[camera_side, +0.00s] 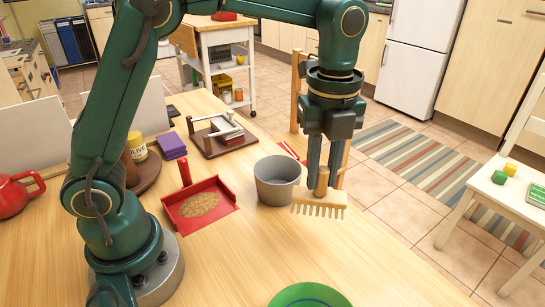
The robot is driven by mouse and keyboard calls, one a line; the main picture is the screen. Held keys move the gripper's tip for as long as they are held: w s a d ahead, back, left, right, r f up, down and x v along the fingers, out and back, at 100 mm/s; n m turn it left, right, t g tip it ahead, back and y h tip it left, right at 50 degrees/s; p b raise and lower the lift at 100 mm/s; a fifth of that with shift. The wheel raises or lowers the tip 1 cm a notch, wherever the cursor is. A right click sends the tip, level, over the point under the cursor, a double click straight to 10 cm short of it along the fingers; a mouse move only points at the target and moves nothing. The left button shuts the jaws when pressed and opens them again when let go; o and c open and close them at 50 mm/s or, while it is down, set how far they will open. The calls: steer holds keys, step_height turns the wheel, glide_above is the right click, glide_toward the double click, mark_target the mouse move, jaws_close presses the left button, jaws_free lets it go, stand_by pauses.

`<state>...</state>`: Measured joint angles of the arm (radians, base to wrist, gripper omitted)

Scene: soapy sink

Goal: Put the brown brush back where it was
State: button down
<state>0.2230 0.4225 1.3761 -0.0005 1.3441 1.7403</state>
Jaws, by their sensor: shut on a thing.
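My gripper (322,178) points down and is shut on the short handle of the brown brush (319,198). The brush is light brown wood with bristles hanging downward. It is just right of the grey bucket (277,180), near the table's right edge. I cannot tell whether the bristles touch the table.
A red dustpan (176,212) with brown crumbs lies left of the bucket. A green plate (310,297) is at the front edge of the picture. A wooden rack (215,137), purple block (172,146) and red teapot (12,196) stand farther left. The front right tabletop is clear.

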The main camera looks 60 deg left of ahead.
steer(key=shift+d+f, duration=1.8)
steer(key=shift+f, duration=0.3)
steer(key=shift+d+f, duration=1.75)
steer(key=shift+f, duration=0.3)
steer(key=shift+f, duration=0.1)
steer(key=c, duration=0.7)
jaws_free()
